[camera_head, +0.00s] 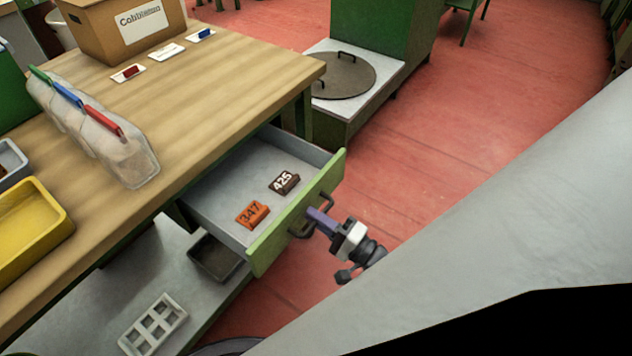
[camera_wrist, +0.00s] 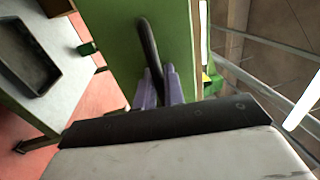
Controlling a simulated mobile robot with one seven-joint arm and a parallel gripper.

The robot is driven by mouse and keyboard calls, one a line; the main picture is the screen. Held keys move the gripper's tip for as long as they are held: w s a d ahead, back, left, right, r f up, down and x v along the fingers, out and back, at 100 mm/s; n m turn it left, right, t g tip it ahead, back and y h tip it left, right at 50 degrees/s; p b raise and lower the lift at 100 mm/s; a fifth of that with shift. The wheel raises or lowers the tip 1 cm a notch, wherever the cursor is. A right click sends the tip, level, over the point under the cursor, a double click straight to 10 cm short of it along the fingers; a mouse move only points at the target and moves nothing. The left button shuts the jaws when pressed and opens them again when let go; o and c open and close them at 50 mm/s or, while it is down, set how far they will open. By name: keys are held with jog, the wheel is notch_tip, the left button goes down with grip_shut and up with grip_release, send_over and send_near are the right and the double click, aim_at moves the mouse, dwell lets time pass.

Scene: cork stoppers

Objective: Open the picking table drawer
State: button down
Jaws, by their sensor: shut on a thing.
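The picking table drawer (camera_head: 222,196) stands pulled well out from under the wooden table top (camera_head: 200,88). Its front is a green panel (camera_head: 275,238) with a dark bar handle (camera_head: 325,203). My gripper (camera_head: 316,220) is at the handle, outside the drawer front. In the wrist view, the purple fingers of my gripper (camera_wrist: 160,88) are shut on the dark handle (camera_wrist: 150,45), against the green drawer front (camera_wrist: 112,35). Inside the drawer lie an orange tag marked 347 (camera_head: 252,214) and a dark brown tag marked 425 (camera_head: 284,182).
On the table stand clear bags with coloured clips (camera_head: 120,150), a yellow tray (camera_head: 30,228) and a cardboard box (camera_head: 120,30). A dark tray (camera_head: 215,258) and a white grid holder (camera_head: 152,324) lie on the lower shelf. Red floor (camera_head: 450,130) is clear beyond the drawer.

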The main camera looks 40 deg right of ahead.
jog(key=c, duration=1.9)
grip_release()
jog(key=b+v, duration=0.2)
jog(key=v, duration=1.1)
jog(key=shift+s+d, duration=0.1)
jog(key=shift+s, duration=0.3)
